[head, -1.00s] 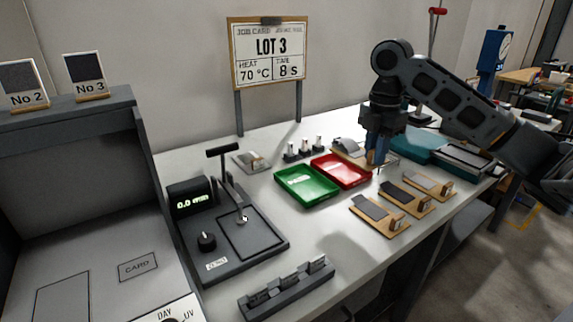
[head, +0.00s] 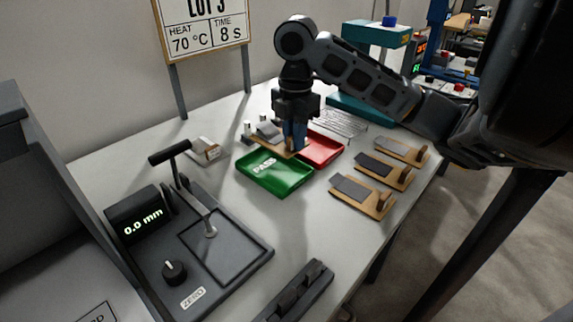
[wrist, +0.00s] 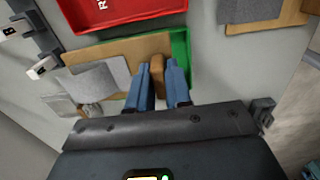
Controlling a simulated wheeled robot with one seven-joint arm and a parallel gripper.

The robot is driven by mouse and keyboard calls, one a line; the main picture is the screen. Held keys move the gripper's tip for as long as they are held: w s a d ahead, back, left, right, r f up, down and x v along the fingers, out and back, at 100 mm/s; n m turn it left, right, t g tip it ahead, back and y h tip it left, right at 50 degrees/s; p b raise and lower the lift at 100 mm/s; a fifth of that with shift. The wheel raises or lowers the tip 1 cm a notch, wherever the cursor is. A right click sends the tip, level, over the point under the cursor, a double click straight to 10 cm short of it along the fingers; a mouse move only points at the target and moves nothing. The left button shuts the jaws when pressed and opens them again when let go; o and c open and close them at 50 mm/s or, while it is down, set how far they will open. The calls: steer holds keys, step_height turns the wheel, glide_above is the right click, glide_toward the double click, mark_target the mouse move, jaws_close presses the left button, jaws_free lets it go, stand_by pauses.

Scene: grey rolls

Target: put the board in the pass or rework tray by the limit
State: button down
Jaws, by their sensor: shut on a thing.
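My gripper (head: 294,142) is shut on the wooden block of a board (head: 255,142) with a curled grey strip (head: 268,131) on it. In the wrist view the board (wrist: 148,46) lies between the fingers (wrist: 160,88) and the red tray (wrist: 130,12). The board is over the back part of the green PASS tray (head: 272,180) and hides much of it in the wrist view. Whether it touches the tray I cannot tell. The red tray (head: 325,150) stands just behind and right of the green one, partly hidden by my gripper, and looks empty.
A gauge (head: 185,250) reading 0.0 mm stands at front left. Several boards with grey strips (head: 362,195) lie right of the trays. A slotted dark block (head: 296,292) is at the front edge. A job card (head: 203,30) reads 70 °C, 8 s. A wire rack (head: 343,122) is behind.

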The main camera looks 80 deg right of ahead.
mark_target(288, 156)
steer(key=a, duration=0.1)
steer(key=a+f, duration=0.2)
steer(key=shift+w+a+f, duration=0.15)
steer(key=shift+w+a, duration=0.1)
steer(key=shift+w, duration=0.1)
steer(key=shift+f, duration=1.9)
steer(key=shift+f+b, duration=0.15)
steer(key=shift+b, duration=0.2)
steer(key=c, duration=1.3)
jaws_free()
steer(key=shift+c, duration=0.2)
step_height(288, 156, up, 12)
steer(key=shift+r+p, duration=0.15)
steer(key=shift+p, duration=1.1)
steer(key=shift+s, duration=0.1)
